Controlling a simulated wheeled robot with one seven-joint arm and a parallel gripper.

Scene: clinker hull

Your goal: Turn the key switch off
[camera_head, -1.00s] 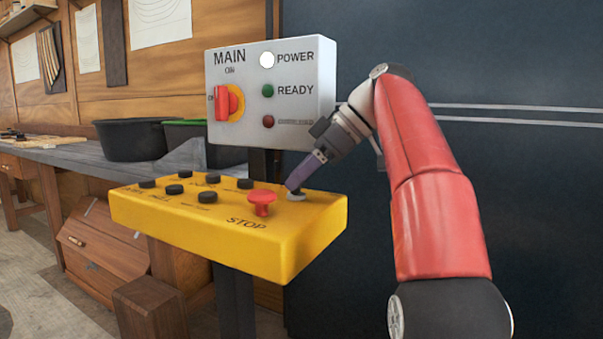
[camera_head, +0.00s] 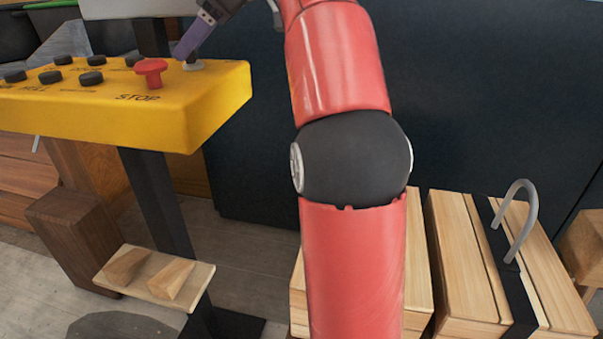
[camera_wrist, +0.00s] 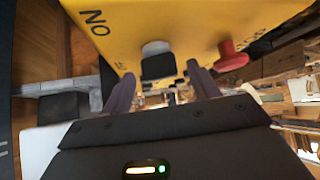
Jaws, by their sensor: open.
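The key switch (camera_head: 193,66) is a small grey round base on the yellow control box (camera_head: 215,105), right of the red STOP button (camera_head: 150,70). In the wrist view its grey collar (camera_wrist: 155,47) and black head (camera_wrist: 158,66) show on the yellow face, with "ON" lettering upside down to the left. My gripper (camera_wrist: 160,74) has its two purple fingers apart, one on each side of the black head. I cannot tell whether they touch it. In the head view my gripper (camera_head: 187,45) slants down to the switch at the top edge. The key's turned position is unclear.
Several black buttons (camera_head: 92,78) line the box's left part. The red STOP button also shows close to one finger in the wrist view (camera_wrist: 230,57). Wooden crates (camera_head: 465,260) stand at the lower right, and a small shelf with wooden wedges (camera_head: 150,275) is below the box.

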